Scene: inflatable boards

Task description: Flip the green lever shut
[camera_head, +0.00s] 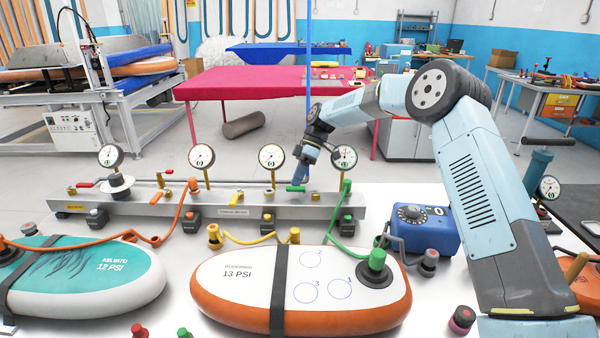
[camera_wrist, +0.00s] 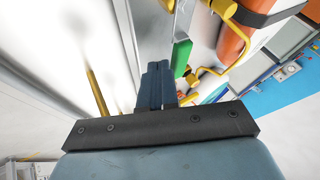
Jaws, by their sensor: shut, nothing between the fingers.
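The green lever (camera_head: 296,188) sits on the metal manifold rail (camera_head: 150,208), near the rail's right end. It looks roughly in line with the rail. My gripper (camera_head: 299,181) points down just above and behind the lever, with its fingers closed together and empty. In the wrist view the shut fingers (camera_wrist: 157,68) are close beside a green bar (camera_wrist: 181,56), which looks like the lever, on their right. I cannot tell whether they touch it. The lever's pivot is partly hidden by my gripper.
Several gauges stand along the rail, one (camera_head: 344,158) close right of my gripper. A yellow lever (camera_head: 268,196) is to the left. A green hose (camera_head: 344,215) runs down to the orange-edged board (camera_head: 240,301). A blue pump box (camera_head: 425,229) stands to the right.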

